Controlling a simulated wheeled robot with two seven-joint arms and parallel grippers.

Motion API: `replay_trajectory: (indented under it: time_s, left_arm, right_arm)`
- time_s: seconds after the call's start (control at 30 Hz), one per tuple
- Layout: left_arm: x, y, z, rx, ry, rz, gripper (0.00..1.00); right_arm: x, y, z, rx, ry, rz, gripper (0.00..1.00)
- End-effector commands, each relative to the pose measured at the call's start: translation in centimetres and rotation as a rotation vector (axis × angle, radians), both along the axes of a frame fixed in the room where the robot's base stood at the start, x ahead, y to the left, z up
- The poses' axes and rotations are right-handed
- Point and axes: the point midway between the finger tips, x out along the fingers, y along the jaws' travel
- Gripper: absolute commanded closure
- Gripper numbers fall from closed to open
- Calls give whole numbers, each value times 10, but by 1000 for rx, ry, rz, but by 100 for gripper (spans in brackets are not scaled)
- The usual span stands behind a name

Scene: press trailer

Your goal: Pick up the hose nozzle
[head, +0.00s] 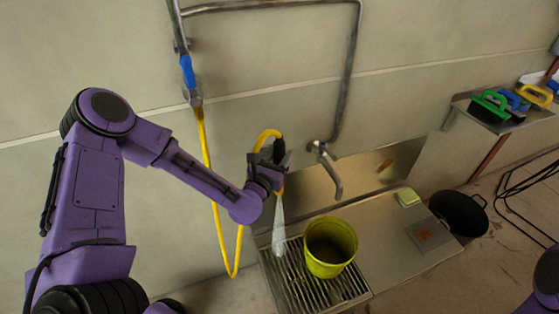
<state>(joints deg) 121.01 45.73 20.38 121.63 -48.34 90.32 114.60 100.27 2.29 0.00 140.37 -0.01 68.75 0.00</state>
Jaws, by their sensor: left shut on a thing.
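The hose nozzle (279,150) is black at the top, where a yellow hose (206,150) loops into it. My left gripper (275,166) is shut on the nozzle and mostly hides its body. A pale, whitish stream (279,225) runs from below the gripper down towards the metal grate (283,277), just left of a yellow-green bucket (330,246). Of my right arm, only a purple part shows at the lower right edge. Its gripper is out of view.
A bent metal tap (331,175) sticks out from the wall behind the bucket. A sponge (407,197) lies on the steel counter (385,235). A black bucket (459,213) stands to its right. A wall shelf (492,120) holds several coloured brushes.

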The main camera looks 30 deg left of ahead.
Motion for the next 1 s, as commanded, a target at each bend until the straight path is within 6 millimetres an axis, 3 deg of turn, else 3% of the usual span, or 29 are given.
replay_trajectory:
  time_s: [0.17, 0.7, 1.0]
  left_arm:
    - [1, 1, 19, -3, -6, 2, 89]
    - [0, 0, 142, -4, -8, 0, 89]
    - [0, 0, 181, -1, -4, 0, 89]
  right_arm:
    - [0, 0, 0, 0, 0, 0, 57]
    - [0, 0, 2, 0, 0, 0, 57]
    - [0, 0, 5, 0, 0, 0, 57]
